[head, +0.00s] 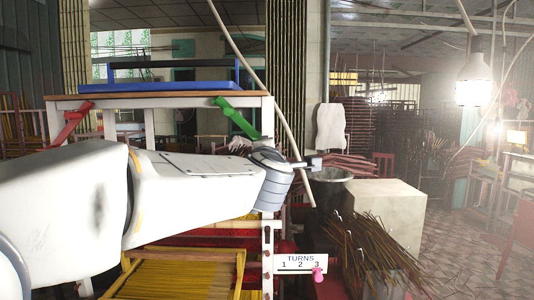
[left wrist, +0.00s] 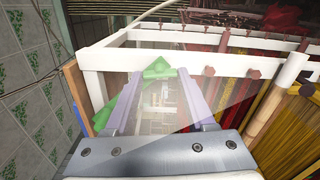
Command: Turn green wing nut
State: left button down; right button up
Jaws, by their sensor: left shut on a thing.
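The green wing nut (head: 236,117) shows in the head view as a slanted green bar near the top of the rack's right white post. In the left wrist view the green wing nut (left wrist: 157,68) lies at the fingertips, partly behind the left finger. My right gripper shows in neither view.
A red wing nut (head: 71,123) sits on the left post. A blue tray (head: 173,87) stands on the rack top. A "TURNS 1 2 3" sign (head: 300,263) has a pink marker (head: 318,275) at 3. Brown incense sticks (head: 375,250) and a pale box (head: 388,208) stand right of the rack.

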pick_arm(q)
jog(key=shift+c, duration=1.2)
grip_release()
jog(key=s+b, duration=0.1)
jog(key=s, duration=0.9)
jog(key=shift+s+b, duration=0.25)
jog(key=shift+b, duration=0.15)
jog(key=shift+f, duration=0.1)
